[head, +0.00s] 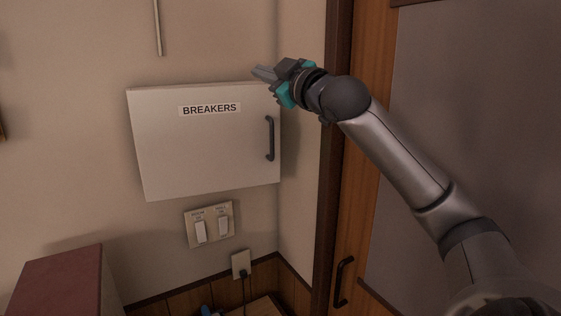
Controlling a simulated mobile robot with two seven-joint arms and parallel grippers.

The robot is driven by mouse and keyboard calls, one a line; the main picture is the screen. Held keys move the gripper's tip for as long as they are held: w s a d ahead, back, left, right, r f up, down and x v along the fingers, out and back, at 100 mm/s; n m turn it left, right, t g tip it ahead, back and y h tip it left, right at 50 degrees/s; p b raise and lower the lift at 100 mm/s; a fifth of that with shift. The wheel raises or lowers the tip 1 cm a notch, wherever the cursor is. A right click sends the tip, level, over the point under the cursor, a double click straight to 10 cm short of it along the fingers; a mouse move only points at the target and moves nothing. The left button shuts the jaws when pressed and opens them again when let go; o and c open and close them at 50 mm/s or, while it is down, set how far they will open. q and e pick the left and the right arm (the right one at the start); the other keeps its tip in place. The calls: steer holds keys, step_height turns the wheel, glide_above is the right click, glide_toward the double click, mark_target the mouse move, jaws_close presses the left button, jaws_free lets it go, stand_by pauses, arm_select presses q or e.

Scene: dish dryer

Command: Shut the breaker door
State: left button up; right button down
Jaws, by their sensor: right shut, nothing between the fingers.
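The white breaker door (205,150) is on the wall in the left half of the head view. It has a BREAKERS label (209,109) near its top and a dark vertical handle (270,138) near its right edge. Its face looks flat and I see no opening into the box; whether it is fully flush I cannot tell. My right gripper (263,73) is shut and empty, at the door's upper right corner in the picture, above the handle. I cannot tell whether it touches the door. My left gripper is out of view.
A switch plate (211,239) with two switches sits below the breaker door, with an outlet (241,264) and plugged cord lower right. A red-topped box (60,280) stands lower left. A wooden door frame (334,150) and a wooden door with a handle (343,282) are at right.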

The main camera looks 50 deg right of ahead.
steer(key=s+f+m+b, duration=0.4)
steer(key=s+f+m, duration=0.1)
steer(key=s+f, duration=0.2)
steer(key=m+g+h+b, duration=0.1)
steer(key=m+g+b, duration=0.1)
steer(key=m+b, duration=0.15)
glide_toward(273, 141)
steer(key=p+x, duration=0.2)
steer(key=x, duration=0.5)
steer(key=shift+p, duration=0.4)
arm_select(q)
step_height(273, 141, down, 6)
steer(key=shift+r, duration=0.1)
